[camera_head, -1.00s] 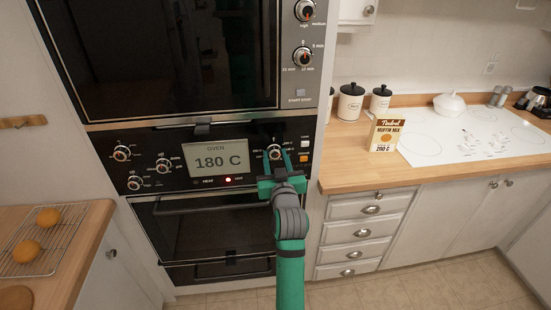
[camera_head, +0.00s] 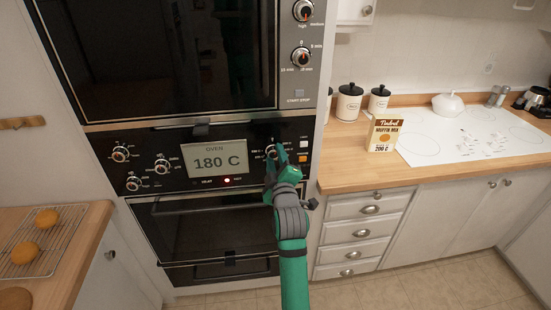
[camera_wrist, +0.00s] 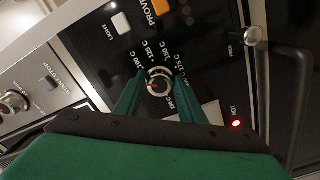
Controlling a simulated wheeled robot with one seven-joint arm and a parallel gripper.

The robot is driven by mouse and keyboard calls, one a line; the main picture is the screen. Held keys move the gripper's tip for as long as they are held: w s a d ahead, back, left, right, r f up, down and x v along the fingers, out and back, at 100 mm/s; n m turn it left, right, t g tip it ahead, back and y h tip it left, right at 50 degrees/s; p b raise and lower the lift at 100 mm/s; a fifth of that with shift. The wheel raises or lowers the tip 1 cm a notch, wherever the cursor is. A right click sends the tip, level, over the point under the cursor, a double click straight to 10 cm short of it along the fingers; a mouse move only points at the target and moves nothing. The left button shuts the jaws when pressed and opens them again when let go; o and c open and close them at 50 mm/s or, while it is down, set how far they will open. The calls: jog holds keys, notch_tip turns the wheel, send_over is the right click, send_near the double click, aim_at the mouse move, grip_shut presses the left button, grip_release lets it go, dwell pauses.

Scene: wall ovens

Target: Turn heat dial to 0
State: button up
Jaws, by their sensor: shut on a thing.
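The heat dial is a round silver knob (camera_wrist: 158,82) with an orange mark, ringed by printed temperatures, on the black oven panel. In the head view the dial (camera_head: 271,152) is right of the display and partly hidden by my gripper. My gripper (camera_head: 277,154) has its green fingers on either side of the dial, and in the wrist view the fingers (camera_wrist: 156,88) are closed on its sides. The oven display (camera_head: 214,161) reads 180 C. A red light (camera_head: 227,180) is lit below it.
Other knobs (camera_head: 162,166) are on the panel's left. White and orange buttons (camera_head: 303,158) are close right of my gripper. The oven door handle (camera_head: 205,202) is below. A muffin mix box (camera_head: 384,134) stands on the right counter.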

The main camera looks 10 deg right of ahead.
jog(key=n, duration=0.6)
jog(key=shift+n, duration=0.3)
dwell(0.4)
jog(key=o, duration=1)
jog(key=shift+r, duration=0.1)
jog(key=s, duration=1.1)
jog(key=shift+a, duration=0.15)
jog(key=shift+w, duration=0.1)
